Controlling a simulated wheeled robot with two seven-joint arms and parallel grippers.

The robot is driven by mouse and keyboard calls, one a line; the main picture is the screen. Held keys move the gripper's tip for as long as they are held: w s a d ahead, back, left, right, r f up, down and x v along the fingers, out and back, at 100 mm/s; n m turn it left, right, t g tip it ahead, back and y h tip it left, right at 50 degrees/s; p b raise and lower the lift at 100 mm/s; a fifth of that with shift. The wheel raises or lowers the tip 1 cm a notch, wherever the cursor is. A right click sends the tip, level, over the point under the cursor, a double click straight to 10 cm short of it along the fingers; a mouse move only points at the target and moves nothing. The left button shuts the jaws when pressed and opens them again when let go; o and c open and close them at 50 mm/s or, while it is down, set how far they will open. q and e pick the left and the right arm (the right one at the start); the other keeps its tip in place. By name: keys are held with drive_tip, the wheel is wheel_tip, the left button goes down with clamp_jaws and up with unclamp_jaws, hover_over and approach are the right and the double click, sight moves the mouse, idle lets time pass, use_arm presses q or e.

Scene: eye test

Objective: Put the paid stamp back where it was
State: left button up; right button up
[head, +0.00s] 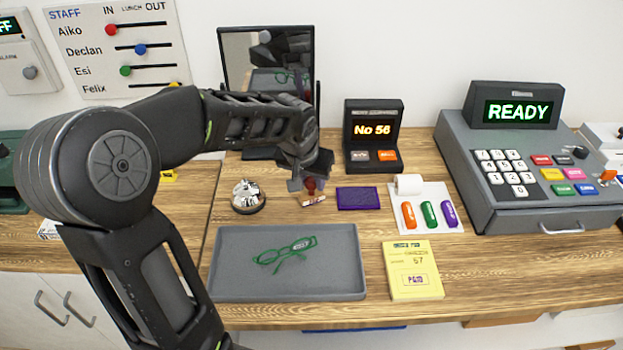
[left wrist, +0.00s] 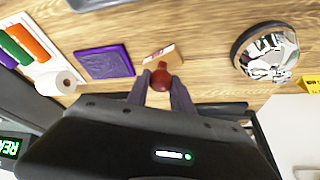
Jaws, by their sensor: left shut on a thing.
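My left gripper (head: 308,186) is shut on the red handle of the paid stamp (head: 313,199), between the bell and the purple ink pad (head: 358,198). In the left wrist view the two fingers (left wrist: 162,92) hold the round red knob, and the stamp's wooden block (left wrist: 161,58) points away from the palm. The stamp is low over the counter; I cannot tell whether it touches it. The ink pad (left wrist: 105,62) lies beside it. A yellow ticket (head: 413,283) near the counter's front bears a PAID mark. My right gripper is not in view.
A silver bell (head: 248,197) stands left of the stamp. A grey tray (head: 225,272) with green glasses (head: 285,250) lies in front. Behind stand a mirror (head: 240,50) and a number display (head: 373,137). A cash register (head: 530,165) and a card of coloured markers (head: 455,215) are right.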

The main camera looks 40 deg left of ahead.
use_arm(q)
drive_tip(key=shift+f, duration=0.25)
drive_tip(key=o, duration=1)
drive_tip(key=shift+r, duration=0.1)
drive_tip(key=shift+o, duration=0.2)
drive_tip(key=shift+r, duration=0.1)
drive_tip(key=shift+r, duration=0.2)
drive_tip(key=b+v, duration=0.1)
drive_tip(key=v, duration=1)
drive_tip(key=shift+s+r, duration=0.2)
drive_tip(key=shift+r, duration=0.15)
